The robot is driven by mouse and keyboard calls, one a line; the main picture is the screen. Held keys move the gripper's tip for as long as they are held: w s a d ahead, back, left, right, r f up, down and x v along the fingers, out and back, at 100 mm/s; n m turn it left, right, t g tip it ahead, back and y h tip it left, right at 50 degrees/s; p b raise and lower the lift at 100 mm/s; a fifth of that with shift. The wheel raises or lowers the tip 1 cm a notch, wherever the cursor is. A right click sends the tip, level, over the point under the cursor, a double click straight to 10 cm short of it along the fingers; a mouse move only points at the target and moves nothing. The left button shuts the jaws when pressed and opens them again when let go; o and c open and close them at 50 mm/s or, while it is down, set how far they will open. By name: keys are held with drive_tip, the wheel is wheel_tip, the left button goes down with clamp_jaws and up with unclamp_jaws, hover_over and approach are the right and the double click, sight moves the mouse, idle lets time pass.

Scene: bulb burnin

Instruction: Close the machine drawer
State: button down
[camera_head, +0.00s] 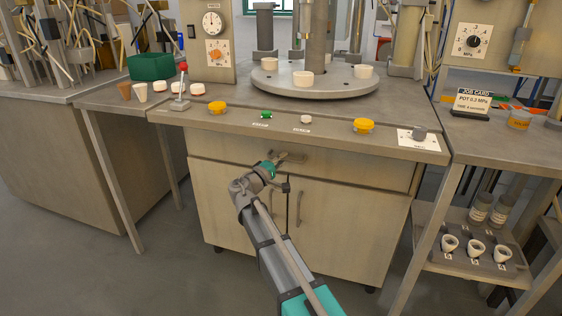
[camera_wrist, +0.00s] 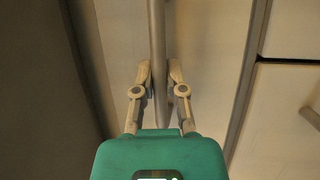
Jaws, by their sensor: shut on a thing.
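The machine drawer (camera_head: 350,168) is the wide pale wooden front under the machine's counter, above two cabinet doors. I cannot tell from these views how far it stands out. Its metal handle (camera_head: 298,157) is near the middle of the front. In the wrist view the handle (camera_wrist: 157,30) is a bar running up the picture between my fingers. My gripper (camera_head: 279,160) is at the handle in the head view. In the wrist view my gripper (camera_wrist: 159,75) has one finger on each side of the bar and is shut on it.
The counter (camera_head: 335,139) above carries a green button (camera_head: 266,114), yellow knobs and a red-topped lever (camera_head: 183,80). The cabinet doors (camera_head: 345,230) below are shut. A side table with a shelf (camera_head: 433,225) stands at right. Grey floor is clear in front.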

drive_tip(key=c, duration=0.7)
unclamp_jaws()
drive_tip(key=shift+w+d, duration=0.1)
drive_tip(key=shift+w, duration=0.05)
drive_tip(key=shift+s, duration=0.2)
drive_tip(key=s+d+b+v, duration=0.1)
drive_tip(key=b+v, duration=0.1)
drive_tip(key=v, duration=1.5)
drive_tip(key=shift+w+a+r+n+t+y+p, duration=0.25)
drive_tip(key=shift+w+a+r+n+y+p, duration=0.5)
drive_tip(key=shift+a+n, duration=2.5)
drive_tip(key=shift+w+a+r+n+t+y+p, duration=0.25)
drive_tip(key=shift+w+a+n+y+p, duration=0.85)
drive_tip(key=shift+a+n, duration=2.15)
drive_tip(key=shift+w+a+r+n+t+y+p, duration=0.35)
drive_tip(key=shift+w+a+n+y, duration=0.9)
drive_tip(key=shift+a+n, duration=2.05)
drive_tip(key=shift+s+a+r, duration=0.1)
drive_tip(key=shift+a+r, duration=0.05)
